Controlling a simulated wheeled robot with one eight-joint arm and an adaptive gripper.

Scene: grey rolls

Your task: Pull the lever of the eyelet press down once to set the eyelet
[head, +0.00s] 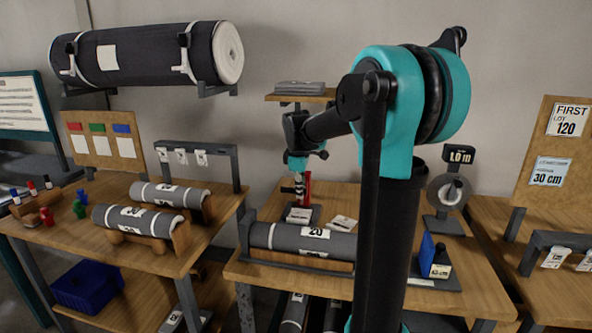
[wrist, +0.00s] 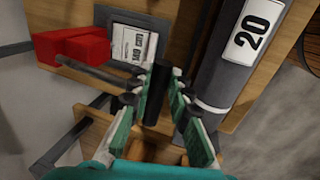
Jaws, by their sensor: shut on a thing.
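The eyelet press is a red upright (head: 307,188) on the middle bench, partly hidden by my gripper; its red body (wrist: 72,48) is at the upper left in the wrist view. A dark lever bar (wrist: 90,73) runs from the press towards my fingers. Its black cylindrical handle (wrist: 156,92) stands between my fingertips. My gripper (head: 297,187) is beside the press, and in the wrist view its teal-backed fingers (wrist: 158,100) are closed on the lever handle. The eyelet itself cannot be made out.
A grey roll labelled 20 (head: 300,238) lies in a wooden cradle in front of the press, close to my right finger in the wrist view. A white label card (wrist: 133,48) lies beside the press.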

